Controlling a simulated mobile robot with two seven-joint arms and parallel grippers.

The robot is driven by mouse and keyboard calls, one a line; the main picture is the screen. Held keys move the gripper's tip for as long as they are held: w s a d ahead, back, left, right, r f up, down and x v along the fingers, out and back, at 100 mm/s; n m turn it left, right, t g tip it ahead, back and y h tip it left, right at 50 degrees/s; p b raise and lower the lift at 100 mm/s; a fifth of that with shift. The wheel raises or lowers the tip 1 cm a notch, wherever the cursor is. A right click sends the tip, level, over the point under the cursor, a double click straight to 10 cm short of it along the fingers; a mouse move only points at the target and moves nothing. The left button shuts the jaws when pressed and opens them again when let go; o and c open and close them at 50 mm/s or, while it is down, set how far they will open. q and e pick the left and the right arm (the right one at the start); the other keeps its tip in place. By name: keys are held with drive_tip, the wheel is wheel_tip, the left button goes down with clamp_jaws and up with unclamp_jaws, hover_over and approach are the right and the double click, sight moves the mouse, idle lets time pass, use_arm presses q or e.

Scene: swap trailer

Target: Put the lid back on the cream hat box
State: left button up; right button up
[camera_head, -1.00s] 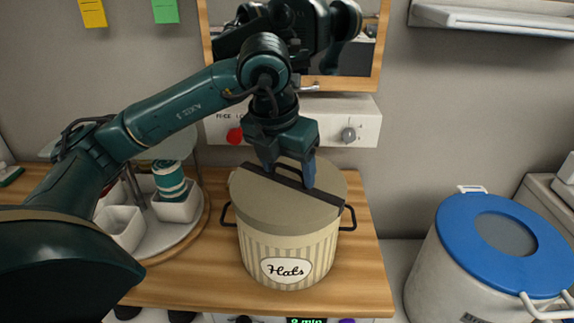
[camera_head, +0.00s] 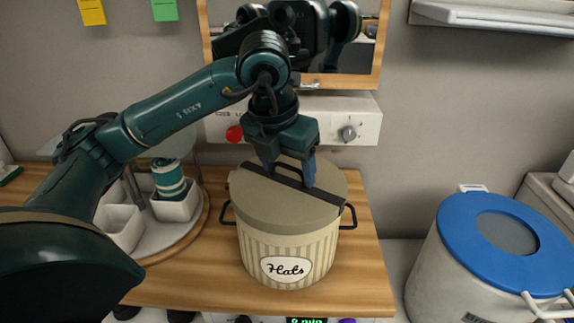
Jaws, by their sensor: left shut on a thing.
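The cream striped hat box (camera_head: 287,260) with the "Hats" label stands upright on the wooden counter. Its olive-beige lid (camera_head: 285,211) sits over the top of the box and looks about level. A dark strap handle (camera_head: 322,193) crosses the lid. My left gripper (camera_head: 289,178) reaches down from above and is shut on the lid's handle. Its fingers hide part of the handle. Whether the lid is fully seated all round cannot be told from here. My right gripper is not in view.
A round tray (camera_head: 160,244) with white cups and a striped roll stands left on the wooden counter (camera_head: 345,285). A white bin with a blue lid (camera_head: 455,222) stands to the right. Behind the box are a control panel (camera_head: 365,126) and a wood-framed mirror.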

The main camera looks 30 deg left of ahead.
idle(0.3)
use_arm(q)
drive_tip(key=o, duration=1.3)
drive_tip(key=shift+c, duration=0.2)
drive_tip(key=shift+r, duration=0.15)
drive_tip(key=shift+r+p, duration=1.15)
drive_tip(key=shift+r, duration=0.35)
wheel_tip(320, 180, up, 4)
drive_tip(key=p, duration=0.2)
drive_tip(key=shift+f+p, duration=0.1)
drive_tip(key=shift+p, duration=0.25)
